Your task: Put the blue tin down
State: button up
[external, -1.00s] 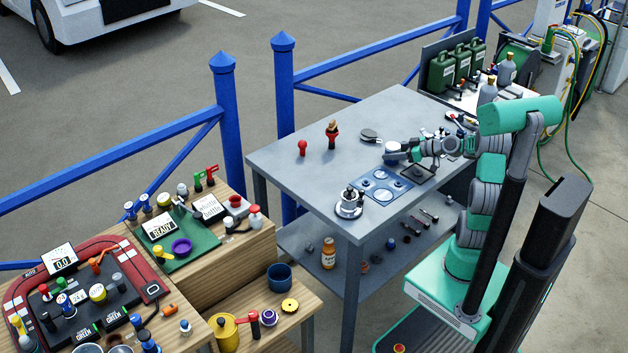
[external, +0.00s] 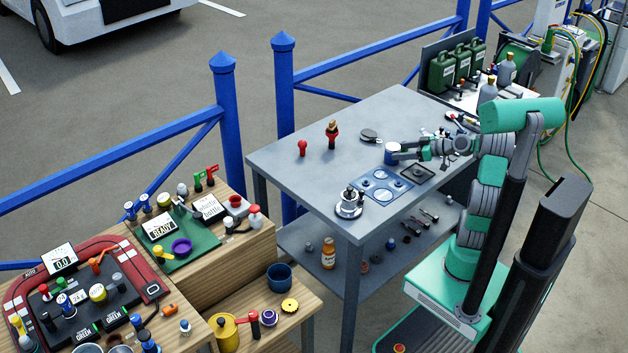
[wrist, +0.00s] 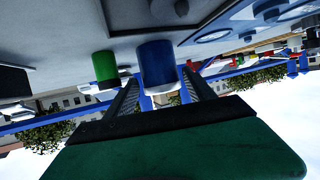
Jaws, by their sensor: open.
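The blue tin (external: 392,156) has a white top and stands upright on the grey table, just behind the blue panel with round discs. In the wrist view, which is upside down, the blue tin (wrist: 158,60) is in the middle, between the tips of my two fingers. My gripper (external: 404,152) reaches in from the right at the tin's height. Its fingers (wrist: 160,78) are spread on either side of the tin. Whether a finger still touches the tin is hard to tell.
A green cylinder (wrist: 105,68) is close beside the tin in the wrist view. A dark tray (external: 418,174) lies in front of my gripper. A dark flat round item (external: 370,135) lies behind.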

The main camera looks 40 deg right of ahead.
jog(key=v, duration=0.8)
